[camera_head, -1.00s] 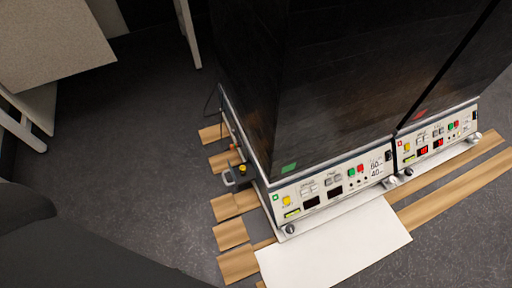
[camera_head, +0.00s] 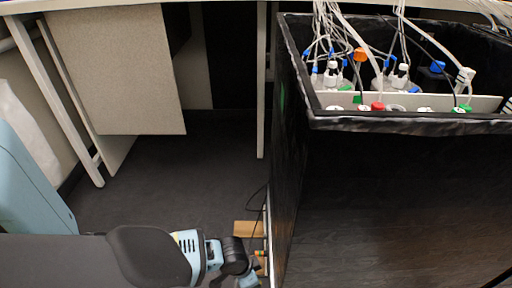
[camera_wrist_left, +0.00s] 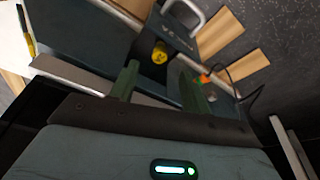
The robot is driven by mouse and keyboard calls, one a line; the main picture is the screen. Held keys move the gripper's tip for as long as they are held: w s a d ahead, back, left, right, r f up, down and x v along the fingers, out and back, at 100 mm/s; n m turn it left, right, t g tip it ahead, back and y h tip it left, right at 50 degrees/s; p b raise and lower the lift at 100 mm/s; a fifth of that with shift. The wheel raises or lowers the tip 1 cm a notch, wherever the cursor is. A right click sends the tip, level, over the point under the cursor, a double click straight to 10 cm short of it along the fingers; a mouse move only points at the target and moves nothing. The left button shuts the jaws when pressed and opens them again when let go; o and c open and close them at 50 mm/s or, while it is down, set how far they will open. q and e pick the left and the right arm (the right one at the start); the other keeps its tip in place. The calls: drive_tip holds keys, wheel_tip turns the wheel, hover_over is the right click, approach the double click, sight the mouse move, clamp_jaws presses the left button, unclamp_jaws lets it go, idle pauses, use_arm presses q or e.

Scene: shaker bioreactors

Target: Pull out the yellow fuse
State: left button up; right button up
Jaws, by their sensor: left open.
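The yellow fuse (camera_wrist_left: 160,53) is a small round yellow knob on a dark box on the side of the black shaker bioreactor. It shows in the left wrist view, just beyond and between the fingertips of my left gripper (camera_wrist_left: 158,82). The two green fingers are apart, with nothing between them, and I cannot see them touching the fuse. In the head view my left arm reaches in low from the left and its hand (camera_head: 245,278) is by the bioreactor's lower left side. The fuse cannot be made out there. My right gripper is not in view.
The black bioreactor (camera_head: 400,180) fills the right, with tubes and bottle caps (camera_head: 400,75) at its top. A metal handle (camera_wrist_left: 190,15) and an orange connector (camera_wrist_left: 203,79) with black cable are near the fuse. A desk (camera_head: 120,70) stands at left; grey floor (camera_head: 180,170) between is clear.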

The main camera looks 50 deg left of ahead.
use_arm(q)
drive_tip(key=b+x, duration=0.4)
drive_tip(key=x, duration=0.2)
drive_tip(key=shift+w+f, duration=0.1)
drive_tip(key=shift+f, duration=0.1)
drive_tip(key=shift+w+d+f+b, duration=0.1)
drive_tip(key=shift+f+b, duration=0.1)
drive_tip(key=shift+f, duration=0.15)
drive_tip(key=shift+w+f+b, duration=0.15)
drive_tip(key=shift+f+b, duration=0.05)
drive_tip(key=shift+f, duration=0.1)
drive_tip(key=c, duration=0.4)
clamp_jaws()
drive_tip(key=shift+r+p, duration=0.45)
drive_tip(key=shift+p, duration=0.15)
drive_tip(key=shift+r, duration=0.2)
drive_tip(key=shift+p, duration=0.3)
